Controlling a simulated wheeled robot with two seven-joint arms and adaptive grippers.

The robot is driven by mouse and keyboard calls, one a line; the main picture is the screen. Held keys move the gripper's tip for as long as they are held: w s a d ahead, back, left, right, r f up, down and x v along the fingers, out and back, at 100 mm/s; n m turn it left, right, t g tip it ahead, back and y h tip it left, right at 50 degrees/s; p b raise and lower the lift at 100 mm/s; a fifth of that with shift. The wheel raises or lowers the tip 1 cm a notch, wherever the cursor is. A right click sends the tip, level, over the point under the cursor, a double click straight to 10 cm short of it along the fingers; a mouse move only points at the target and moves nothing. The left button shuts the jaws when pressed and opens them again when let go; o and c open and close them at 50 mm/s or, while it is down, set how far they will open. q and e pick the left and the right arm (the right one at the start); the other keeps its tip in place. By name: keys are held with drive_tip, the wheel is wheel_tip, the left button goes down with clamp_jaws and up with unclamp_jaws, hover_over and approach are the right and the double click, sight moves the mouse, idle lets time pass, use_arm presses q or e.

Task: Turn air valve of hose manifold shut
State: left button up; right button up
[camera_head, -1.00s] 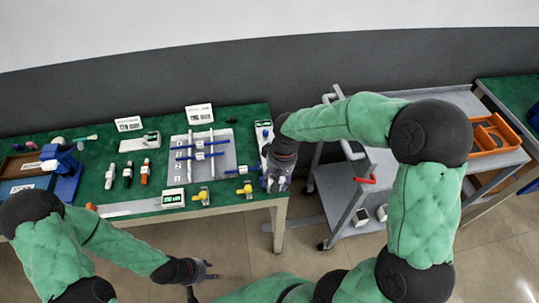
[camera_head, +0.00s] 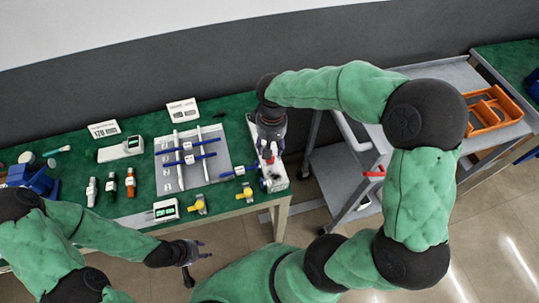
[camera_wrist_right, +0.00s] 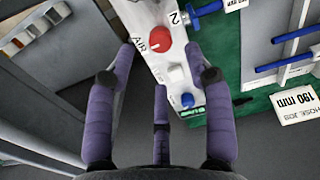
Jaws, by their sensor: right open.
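The hose manifold (camera_head: 275,178) is a white block at the right end of the green table; my right arm hides its far part. In the right wrist view, a round red knob (camera_wrist_right: 158,40) sits beside the word AIR on its white face (camera_wrist_right: 170,70). A blue knob (camera_wrist_right: 187,100) is lower on the block. My right gripper (camera_head: 270,153) is over the manifold; in the wrist view its fingers (camera_wrist_right: 166,75) are spread, empty, with the red knob beyond their tips. No contact shows. My left gripper (camera_head: 197,262) is open and empty in front of the table.
A grey board with blue and white bars (camera_head: 215,175) lies left of the manifold. Yellow fittings (camera_head: 197,204) and a small display box (camera_head: 166,210) lie near the front edge. A grey cart (camera_head: 345,180) with an orange tray (camera_head: 490,125) stands to the right.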

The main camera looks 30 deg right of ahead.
wheel_tip(320, 180, down, 6)
drive_tip(key=shift+a+b, duration=0.1)
drive_tip(key=shift+b, duration=0.7)
clamp_jaws()
